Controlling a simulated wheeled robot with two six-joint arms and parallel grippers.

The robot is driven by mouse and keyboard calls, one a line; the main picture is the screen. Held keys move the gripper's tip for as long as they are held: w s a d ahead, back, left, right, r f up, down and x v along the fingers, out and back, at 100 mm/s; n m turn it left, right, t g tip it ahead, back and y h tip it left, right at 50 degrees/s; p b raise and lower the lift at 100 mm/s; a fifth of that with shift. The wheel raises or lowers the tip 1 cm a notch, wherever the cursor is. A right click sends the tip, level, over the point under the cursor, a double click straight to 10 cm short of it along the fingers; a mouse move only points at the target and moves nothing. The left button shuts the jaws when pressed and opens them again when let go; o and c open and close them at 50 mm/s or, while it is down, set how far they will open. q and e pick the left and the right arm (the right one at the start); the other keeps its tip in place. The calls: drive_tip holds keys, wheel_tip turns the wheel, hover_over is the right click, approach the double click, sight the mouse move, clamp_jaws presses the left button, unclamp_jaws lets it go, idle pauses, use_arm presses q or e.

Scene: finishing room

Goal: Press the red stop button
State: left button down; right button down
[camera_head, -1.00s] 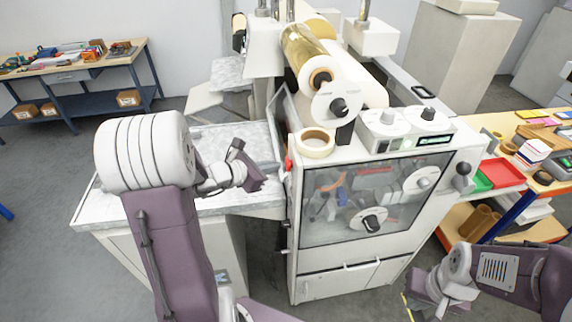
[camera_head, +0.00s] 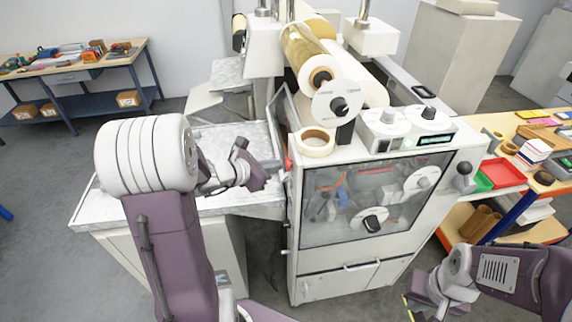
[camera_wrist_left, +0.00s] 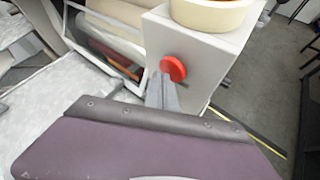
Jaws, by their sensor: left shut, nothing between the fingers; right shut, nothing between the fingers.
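The red stop button (camera_wrist_left: 173,68) is a round red knob on the side of the white laminating machine (camera_head: 310,255). In the head view only a small red bit (camera_head: 288,163) of it shows at the machine's left edge. My left gripper (camera_head: 274,166) is shut and empty, close beside that edge. In the left wrist view its closed grey fingers (camera_wrist_left: 161,82) reach up to the button's lower left rim; I cannot tell whether they touch. My right gripper (camera_head: 412,302) is low at the right, away from the button; its fingers are barely visible.
A pale infeed table (camera_head: 95,212) lies below my left arm. A tape roll (camera_head: 314,136) rests on the machine above the button. A bench (camera_head: 552,188) with red and green trays stands at the right. Grey floor is open at the far left.

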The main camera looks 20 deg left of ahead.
use_arm(q)
drive_tip(key=shift+w+d, duration=0.2)
drive_tip(key=shift+d, duration=0.15)
idle(0.5)
drive_tip(key=shift+a, duration=0.1)
drive_tip(key=shift+s+a, duration=0.45)
drive_tip(key=shift+a, duration=0.15)
drive_tip(key=s+a, duration=0.1)
drive_tip(key=a, duration=0.1)
drive_tip(key=s+a, duration=0.1)
drive_tip(key=a, duration=0.1)
drive_tip(key=shift+s+a, duration=0.1)
drive_tip(key=shift+s, duration=0.2)
idle(0.8)
